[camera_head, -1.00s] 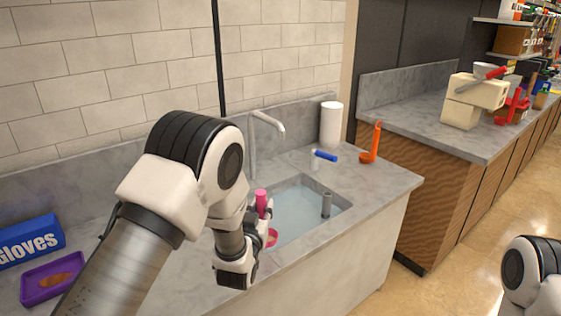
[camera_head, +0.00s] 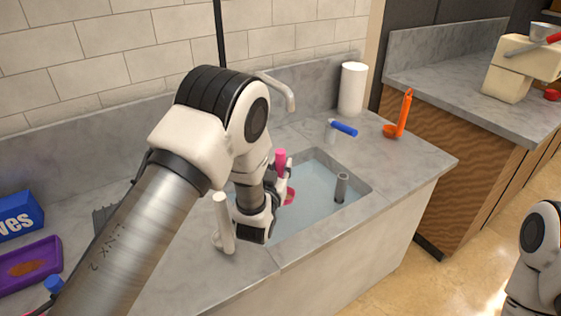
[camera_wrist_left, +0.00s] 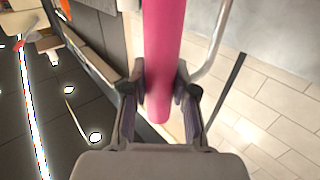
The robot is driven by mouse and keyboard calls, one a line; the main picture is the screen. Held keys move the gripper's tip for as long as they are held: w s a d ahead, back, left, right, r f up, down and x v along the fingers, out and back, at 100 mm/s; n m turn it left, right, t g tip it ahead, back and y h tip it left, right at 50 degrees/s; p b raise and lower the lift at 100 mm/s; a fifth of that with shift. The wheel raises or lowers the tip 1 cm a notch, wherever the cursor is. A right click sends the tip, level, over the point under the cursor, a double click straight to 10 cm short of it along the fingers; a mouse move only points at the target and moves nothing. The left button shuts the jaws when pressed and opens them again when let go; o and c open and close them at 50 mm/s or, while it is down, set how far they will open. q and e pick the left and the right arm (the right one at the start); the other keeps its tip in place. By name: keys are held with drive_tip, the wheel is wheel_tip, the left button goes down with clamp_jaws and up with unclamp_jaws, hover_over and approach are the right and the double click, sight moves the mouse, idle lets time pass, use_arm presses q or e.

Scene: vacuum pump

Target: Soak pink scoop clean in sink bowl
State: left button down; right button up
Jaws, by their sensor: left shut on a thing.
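The pink scoop (camera_head: 281,160) is upright in my left gripper (camera_head: 281,184), its handle up and its bowl low over the left part of the sink bowl (camera_head: 362,186). The sink bowl is a sunken basin that looks filled with pale blue water. I cannot tell whether the scoop touches the water. In the left wrist view the pink handle (camera_wrist_left: 163,55) stands between the two fingers of my left gripper (camera_wrist_left: 160,92), which are shut on it. My right gripper is out of view.
A grey upright pipe (camera_head: 341,187) stands in the basin. Behind it are the curved faucet (camera_head: 290,92), a blue-handled item (camera_head: 344,128), a white roll (camera_head: 352,90) and an orange scoop (camera_head: 402,117). A white upright object (camera_head: 223,222) is on the counter beside my left arm. A purple tray (camera_head: 30,268) lies far left.

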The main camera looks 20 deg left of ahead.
use_arm(q)
drive_tip(key=shift+w+f+b, duration=0.15)
drive_tip(key=shift+f+b, duration=0.2)
drive_tip(key=shift+f, duration=0.6)
wheel_tip(320, 180, down, 6)
drive_tip(key=b, duration=0.4)
drive_tip(key=shift+r+b, duration=0.2)
drive_tip(key=shift+b, duration=0.15)
drive_tip(key=shift+s+f+b, duration=0.2)
drive_tip(key=shift+f+b, duration=0.45)
drive_tip(key=shift+f, duration=0.55)
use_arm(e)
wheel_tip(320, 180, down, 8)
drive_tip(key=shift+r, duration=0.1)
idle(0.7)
